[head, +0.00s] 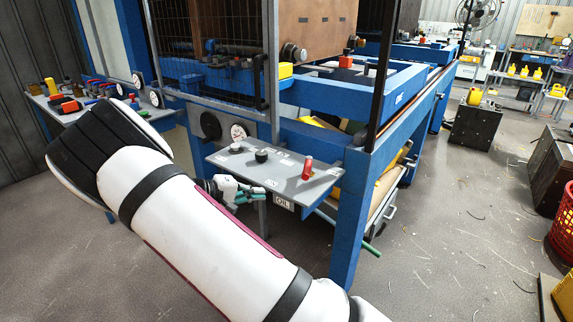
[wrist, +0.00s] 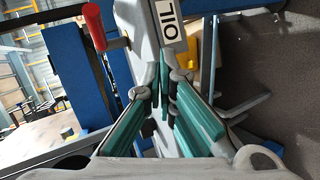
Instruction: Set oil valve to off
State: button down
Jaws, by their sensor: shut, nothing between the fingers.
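The oil valve has a red upright handle (head: 307,168) on the grey control panel (head: 222,160), above a front label reading OIL (head: 283,202). In the wrist view the red handle (wrist: 95,27) is at the upper left, and the OIL label (wrist: 167,20) is at the top centre. My gripper (head: 262,194), with teal finger pads, is at the panel's front edge, left of the handle. In the wrist view my gripper (wrist: 164,80) has its fingertips together, empty, close below the label. The handle is apart from the fingers. I cannot tell whether the tips touch the panel edge.
Two black knobs (head: 261,155) stand on the panel left of the handle. A blue frame post (head: 349,215) rises just right of the panel. The floor to the right (head: 450,230) is mostly open.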

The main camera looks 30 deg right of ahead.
aim_at(307, 174)
notch_tip(307, 174, up, 7)
jog(key=w+h, duration=0.2)
jog(key=h, duration=0.1)
jog(key=d, duration=0.3)
jog(key=d+f, duration=0.1)
jog(key=d, duration=0.2)
jog(key=d+p, duration=0.1)
jog(key=d, duration=0.2)
jog(key=shift+w+d+f, duration=0.15)
jog(key=shift+w+f, duration=0.05)
jog(key=shift+s+d+f+p, duration=0.2)
jog(key=shift+s+d+p, duration=0.15)
jog(key=shift+s+d, duration=0.5)
jog(key=shift+s+d+f, duration=0.2)
jog(key=shift+s+d, duration=0.25)
